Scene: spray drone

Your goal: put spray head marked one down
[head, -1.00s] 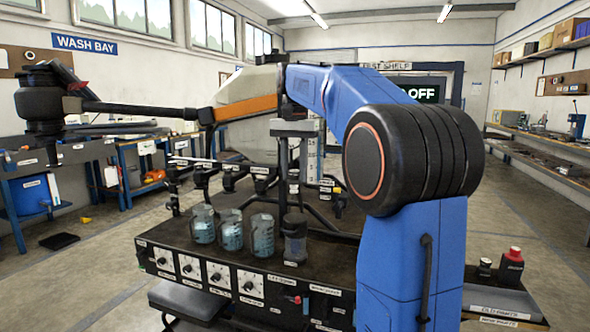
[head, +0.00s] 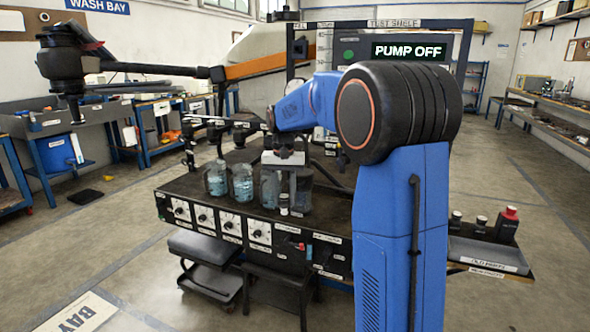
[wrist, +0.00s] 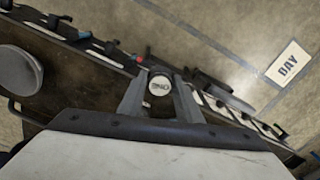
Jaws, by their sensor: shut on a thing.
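My gripper (wrist: 160,88) is shut on a small spray head (wrist: 159,82) with a round pale end. The end carries dark lettering, too small to read surely. In the head view the pale spray head (head: 284,203) shows below my gripper (head: 284,190), low over the front part of the dark bench (head: 335,208), in front of the jars. I cannot tell whether it touches the bench top. Its far side is hidden.
Several clear jars with bluish contents (head: 242,182) stand close behind and left of my gripper. Dials (head: 204,217) line the bench front. A pump sign (head: 410,51) reads off.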

